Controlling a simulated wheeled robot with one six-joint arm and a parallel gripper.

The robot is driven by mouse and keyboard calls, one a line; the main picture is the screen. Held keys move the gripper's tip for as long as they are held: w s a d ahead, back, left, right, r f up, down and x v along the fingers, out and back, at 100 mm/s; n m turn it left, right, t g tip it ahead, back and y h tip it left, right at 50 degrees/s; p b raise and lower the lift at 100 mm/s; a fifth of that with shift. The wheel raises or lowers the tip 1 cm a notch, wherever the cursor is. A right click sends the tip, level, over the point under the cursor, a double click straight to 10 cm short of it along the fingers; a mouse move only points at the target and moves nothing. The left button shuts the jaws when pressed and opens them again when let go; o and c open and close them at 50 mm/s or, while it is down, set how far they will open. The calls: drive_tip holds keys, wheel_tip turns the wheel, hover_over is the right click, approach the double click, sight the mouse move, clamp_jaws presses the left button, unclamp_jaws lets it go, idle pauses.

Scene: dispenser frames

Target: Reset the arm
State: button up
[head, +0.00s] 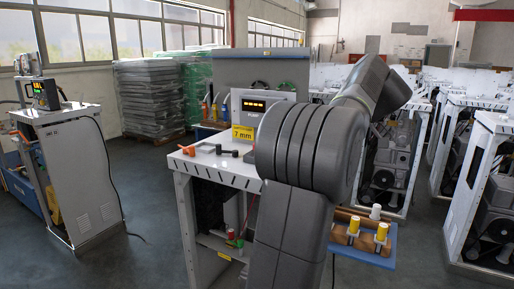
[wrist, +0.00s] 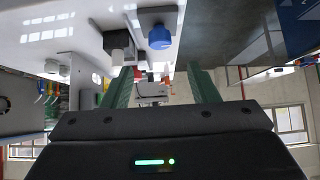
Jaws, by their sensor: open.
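My grey arm fills the middle of the head view and hides my gripper there. In the wrist view my gripper (wrist: 160,72) shows two green fingers spread apart, with nothing held between them. A white dispenser frame (head: 190,166) stands behind and left of my arm, partly covered by it. A yellow "7 mm" label (head: 242,132) is on it, below a box with a lit display (head: 255,105). In the wrist view a white panel (wrist: 50,30) with a blue knob (wrist: 160,38) and a black-and-grey fitting (wrist: 117,40) lies beyond the fingers, apart from them.
A blue tray (head: 362,255) with yellow-and-white cylinders (head: 381,232) is right of my arm. Several white frames with machinery (head: 388,160) fill the right side. A white cabinet (head: 75,180) stands at left. Wrapped pallets (head: 150,95) are behind. Floor between left cabinet and dispenser is clear.

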drive_tip(key=x, duration=1.1)
